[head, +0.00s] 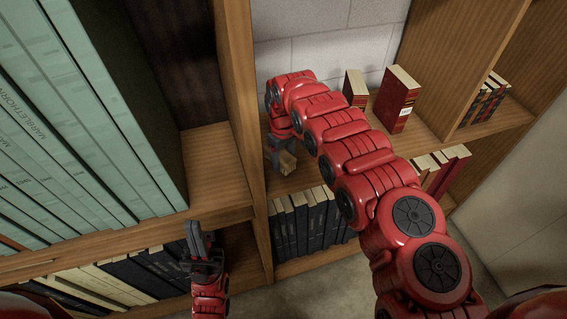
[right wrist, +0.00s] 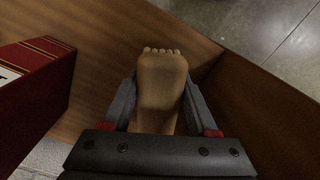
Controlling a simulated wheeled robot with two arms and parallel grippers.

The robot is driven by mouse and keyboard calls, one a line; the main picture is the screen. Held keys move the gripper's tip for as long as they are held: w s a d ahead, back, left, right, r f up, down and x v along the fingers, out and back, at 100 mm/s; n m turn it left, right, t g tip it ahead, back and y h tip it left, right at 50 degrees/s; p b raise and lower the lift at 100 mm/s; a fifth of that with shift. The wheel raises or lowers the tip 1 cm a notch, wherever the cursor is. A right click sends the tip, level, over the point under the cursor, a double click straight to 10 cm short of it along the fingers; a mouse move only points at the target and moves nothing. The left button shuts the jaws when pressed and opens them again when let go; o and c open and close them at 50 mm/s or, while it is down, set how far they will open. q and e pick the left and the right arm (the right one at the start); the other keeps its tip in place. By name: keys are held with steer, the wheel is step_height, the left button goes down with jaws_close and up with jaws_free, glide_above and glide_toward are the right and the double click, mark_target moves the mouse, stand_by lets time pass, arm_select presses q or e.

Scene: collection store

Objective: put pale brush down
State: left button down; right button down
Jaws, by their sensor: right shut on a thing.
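The pale brush (right wrist: 161,85) is between the two fingers of my right gripper (right wrist: 163,100), which is shut on it. In the right wrist view its pale, blunt end with small bumps points away from me, over a brown wooden shelf board (right wrist: 120,45). In the head view the brush (head: 287,162) shows below my right gripper (head: 281,153), close to the upright divider and above the shelf. I cannot tell whether it touches the board. My left gripper (head: 198,240) is low in front of the lower left shelf, apart from the brush; its finger gap is unclear.
An upright divider (head: 240,100) stands left of my right gripper. A red book (right wrist: 35,90) stands close by on the left in the right wrist view. Red books (head: 397,98) stand further right on the same shelf. Dark books (head: 305,225) fill the shelf below. Large green volumes (head: 75,130) stand left.

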steer(key=shift+s+f+p, duration=0.15)
steer(key=shift+f+p, duration=0.2)
steer(key=shift+f, duration=1.2)
steer(key=shift+f, duration=0.2)
steer(key=shift+c, duration=0.9)
jaws_free()
steer(key=shift+r, duration=0.15)
